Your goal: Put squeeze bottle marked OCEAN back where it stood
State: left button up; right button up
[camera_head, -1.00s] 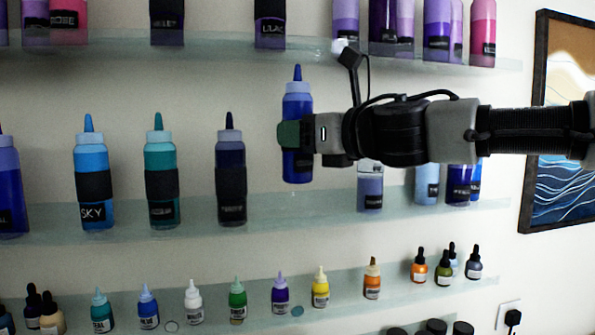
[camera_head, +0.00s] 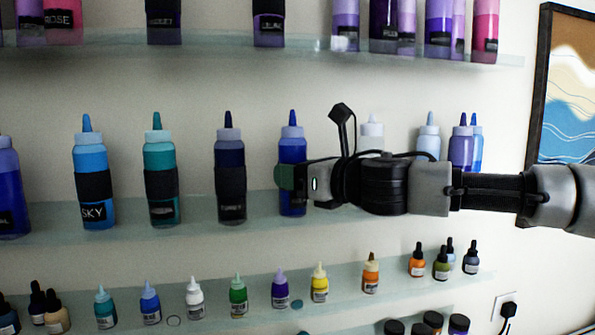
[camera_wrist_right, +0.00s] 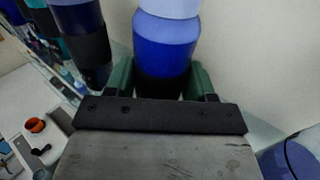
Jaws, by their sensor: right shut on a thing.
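A blue squeeze bottle (camera_head: 292,150) with a pointed blue nozzle stands upright at the middle glass shelf (camera_head: 275,205), right of a dark navy bottle (camera_head: 230,150). Its label is hidden, so I cannot read OCEAN on it. My right gripper (camera_head: 288,177) comes from the right and is shut around the bottle's lower half. In the right wrist view the blue bottle (camera_wrist_right: 165,45) sits between the green finger pads (camera_wrist_right: 160,80). Its base is level with the shelf; whether it touches the glass I cannot tell. My left gripper is not in view.
A SKY bottle (camera_head: 92,160) and a teal bottle (camera_head: 160,155) stand further left on the same shelf. Several bottles, one pale blue (camera_head: 429,138), stand behind my right arm. Small dropper bottles line the lower shelf (camera_head: 210,306).

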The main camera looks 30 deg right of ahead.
jog(key=shift+s, duration=0.1)
jog(key=shift+s+a+f+b, duration=0.1)
jog(key=shift+a+f+b, duration=0.05)
jog(key=shift+b, duration=0.15)
jog(key=o, duration=0.9)
jog(key=shift+r+p, duration=0.25)
jog(key=shift+p, duration=0.05)
jog(key=shift+b+v, duration=0.65)
jog(key=shift+v, duration=5.35)
